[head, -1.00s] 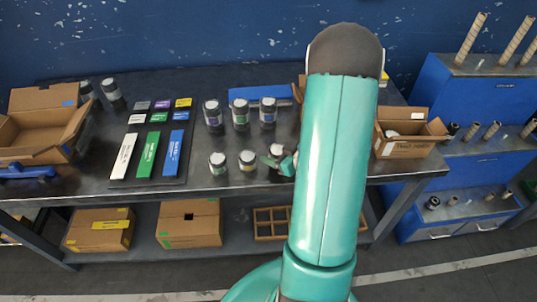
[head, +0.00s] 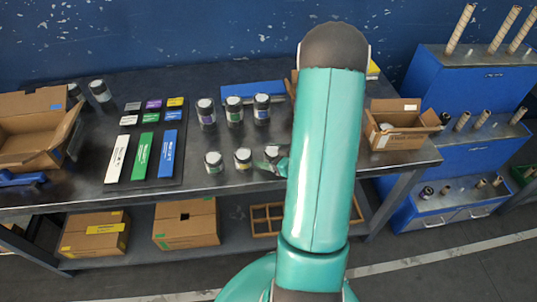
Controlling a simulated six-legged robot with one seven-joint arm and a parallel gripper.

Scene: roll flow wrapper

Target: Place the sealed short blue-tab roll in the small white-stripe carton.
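My gripper (head: 273,164) is at the table's front part, mostly hidden by my own arm. Its visible teal part is against a short dark roll with a pale top (head: 272,152); I cannot tell whether it grips it. Two more short rolls stand to its left, one with a greenish band (head: 213,161) and one with a yellow band (head: 243,158). Three taller rolls stand behind, the right one with a bluish band (head: 262,109). The short roll's tab colour by my gripper is not readable. An open small carton with a white mark (head: 399,141) stands at the table's right end, something pale inside.
A larger open carton (head: 32,150) is at the left, with two rolls behind it. A dark board (head: 146,178) holds coloured bars. A blue flat item (head: 252,89) lies behind the rolls. Boxes (head: 94,236) sit on the lower shelf. Blue stepped racks (head: 470,85) stand right.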

